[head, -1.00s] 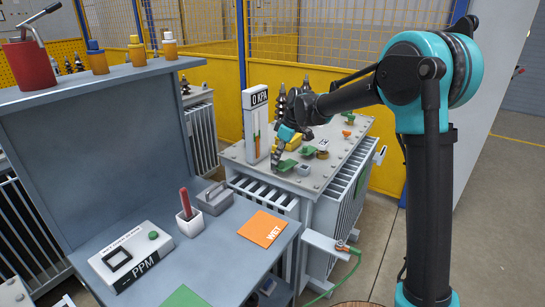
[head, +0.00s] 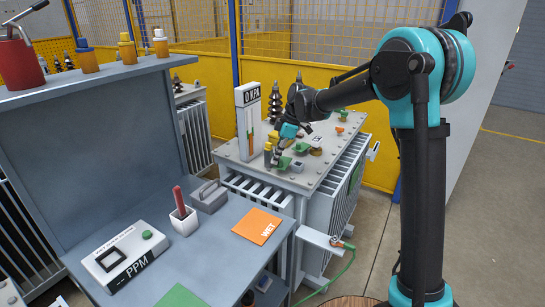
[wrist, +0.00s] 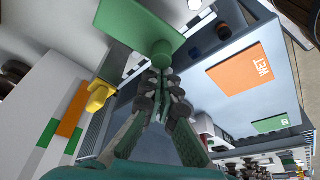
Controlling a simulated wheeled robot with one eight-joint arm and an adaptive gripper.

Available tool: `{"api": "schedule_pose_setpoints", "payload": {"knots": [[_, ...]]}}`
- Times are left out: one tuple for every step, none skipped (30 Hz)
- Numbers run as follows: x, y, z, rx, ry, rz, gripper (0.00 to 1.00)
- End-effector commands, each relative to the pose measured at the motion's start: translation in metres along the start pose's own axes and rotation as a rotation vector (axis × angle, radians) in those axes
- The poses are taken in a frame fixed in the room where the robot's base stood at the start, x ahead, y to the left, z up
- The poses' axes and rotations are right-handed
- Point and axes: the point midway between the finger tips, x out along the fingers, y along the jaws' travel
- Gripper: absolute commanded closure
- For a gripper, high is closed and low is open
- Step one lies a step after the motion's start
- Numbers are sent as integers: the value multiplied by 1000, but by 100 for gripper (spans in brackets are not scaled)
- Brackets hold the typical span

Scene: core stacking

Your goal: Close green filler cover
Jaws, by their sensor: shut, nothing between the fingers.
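The green filler cover (wrist: 140,22) shows in the wrist view as a flat green plate with a round green stub (wrist: 164,52) at its lower edge. My gripper (wrist: 163,78) is shut and empty, its fingertips close below the stub; I cannot tell whether they touch. In the head view my gripper (head: 272,160) is low over the near part of the grey transformer top (head: 236,161). A green part (head: 283,162) shows just right of the fingers, partly hidden by them. Whether the cover is open or closed cannot be told clearly.
The 0 KPA gauge (head: 247,120) stands upright left of my gripper. A yellow part (wrist: 98,96) is left of the fingers in the wrist view. Dark insulators (head: 275,103) rise behind. The grey bench (head: 215,240) with the orange WET card (head: 257,226) lies in front.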

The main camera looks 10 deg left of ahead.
Motion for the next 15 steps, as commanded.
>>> {"api": "schedule_pose_setpoints", "payload": {"knots": [[-1,-1,3,-38,0,-13,100],[-2,-2,5,-65,0,-24,100],[-2,-3,8,-102,0,-35,100],[-3,-4,9,-129,0,-45,100],[-4,-5,11,-156,0,-55,100],[-4,-6,13,-192,0,-67,100],[-5,-7,14,-219,0,-77,100],[-5,-8,16,-246,0,-87,100],[-6,-8,17,-282,0,-99,100],[-7,-9,19,-308,0,-108,100],[-8,-10,20,-301,0,-106,100],[-8,-11,22,-298,0,-105,100],[-9,-11,24,-298,0,-104,100],[-9,-11,26,-297,0,-104,100],[-10,-11,28,-296,-1,-104,100]]}}
